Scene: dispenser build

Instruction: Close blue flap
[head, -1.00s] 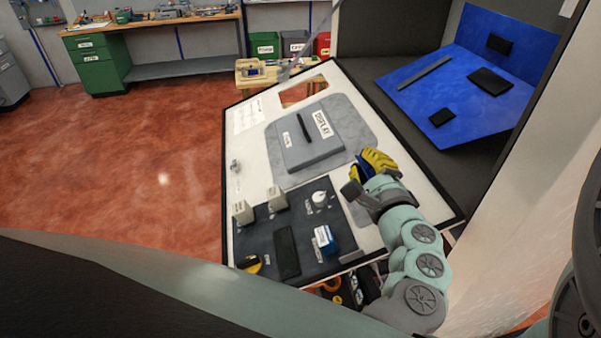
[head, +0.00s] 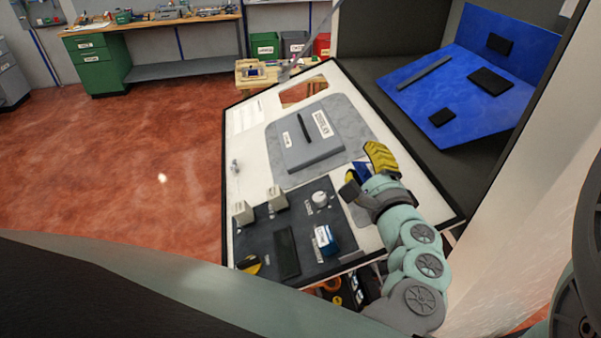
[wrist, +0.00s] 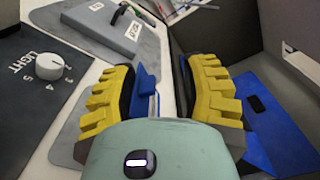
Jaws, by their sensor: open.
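My gripper (head: 371,164) has yellow ribbed fingers and is over the right edge of the white panel door. In the wrist view my gripper (wrist: 160,82) has its fingers spread apart. A small blue piece (wrist: 146,80) shows between the fingers, nearer the left one; I cannot tell whether it touches. A large blue panel (head: 418,100) with dark blocks and a bar on it lies tilted inside the dark cabinet, right of the gripper. It also shows behind the right finger in the wrist view (wrist: 285,125). I cannot tell which blue part is the flap.
The white door (head: 246,150) stands open, with a grey display box (head: 312,150) and a dark control board (head: 262,222) bearing a white knob (head: 320,199). The cabinet wall (head: 530,140) rises at right. Red floor (head: 110,160) is clear at left.

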